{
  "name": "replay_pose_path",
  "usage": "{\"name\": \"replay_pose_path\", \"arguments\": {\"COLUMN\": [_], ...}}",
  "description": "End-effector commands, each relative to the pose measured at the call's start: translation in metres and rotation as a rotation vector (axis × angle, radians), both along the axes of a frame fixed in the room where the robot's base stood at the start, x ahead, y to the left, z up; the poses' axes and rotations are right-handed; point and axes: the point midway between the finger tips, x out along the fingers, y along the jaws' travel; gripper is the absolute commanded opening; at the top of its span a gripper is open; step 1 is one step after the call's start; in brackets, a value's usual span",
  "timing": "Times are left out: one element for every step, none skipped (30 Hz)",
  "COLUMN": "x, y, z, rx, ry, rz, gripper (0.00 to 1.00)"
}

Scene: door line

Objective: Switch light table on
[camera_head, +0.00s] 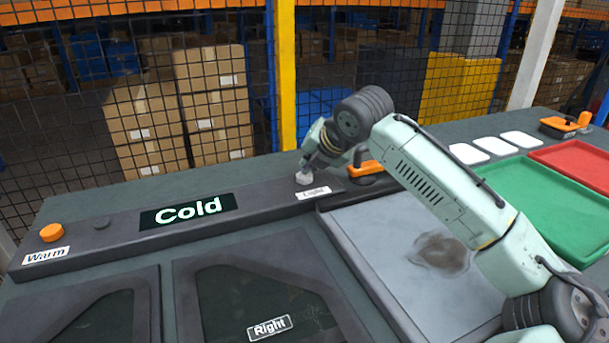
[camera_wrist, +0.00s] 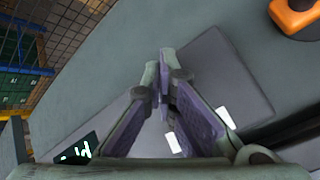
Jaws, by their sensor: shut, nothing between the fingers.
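A dark console (camera_head: 120,228) runs along the back of the bench. A small white label (camera_head: 313,192), its text too small to read surely, sits at the console's right end. My gripper (camera_head: 304,178) points down just above the console behind this label; I cannot tell whether it touches. In the wrist view my gripper (camera_wrist: 166,55) has its fingertips together, with nothing between them. Any switch beneath the fingers is hidden. The light table (camera_head: 375,240) is a pale grey panel with a dark smudge, right of the console's label, partly covered by my arm. It shows no clear glow.
An orange button (camera_head: 52,232) stands by the "Warm" label, left of the "Cold" display (camera_head: 187,212). An orange-handled tool (camera_head: 370,167) lies just right of my gripper. Green (camera_head: 530,195) and red (camera_head: 585,160) trays are at right. A mesh fence stands behind.

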Motion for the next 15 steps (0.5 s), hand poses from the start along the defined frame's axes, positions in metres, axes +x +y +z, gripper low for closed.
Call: {"name": "replay_pose_path", "arguments": {"x": [-0.0003, -0.0002, -0.0003, -0.0003, -0.0003, -0.0003, -0.0004, -0.0004, -0.0004, -0.0005, -0.0005, -0.0005, -0.0005, -0.0006, -0.0005], "y": [0.0004, 0.0004, 0.0005, 0.0005, 0.0005, 0.0005, 0.0006, 0.0006, 0.0007, 0.0007, 0.0007, 0.0007, 0.0007, 0.0007, 0.0008], "z": [-0.0015, -0.0019, -0.0023, -0.0027, -0.0031, -0.0036, -0.0041, -0.0044, -0.005, -0.0054, -0.0058, -0.0063, -0.0068, -0.0072, -0.0069], "rx": [0.0, 0.0, 0.0, 0.0, 0.0, 0.0, 0.0, 0.0, 0.0, 0.0, 0.0, 0.0, 0.0, 0.0, 0.0], "ry": [0.002, 0.002, 0.002, 0.002, 0.002, 0.002, 0.003, 0.003, 0.003, 0.003, 0.003, 0.003, 0.003, 0.004, 0.004], "rz": [0.001, 0.001, 0.001, 0.001, 0.001, 0.001, 0.002, 0.002, 0.002, 0.001, 0.001, 0.001, 0.001, 0.002, 0.002], "gripper": [0.0, 0.0, 0.0, 0.0, 0.0, 0.0, 0.0, 0.0, 0.0, 0.0, 0.0, 0.0, 0.0, 0.0, 0.0]}}
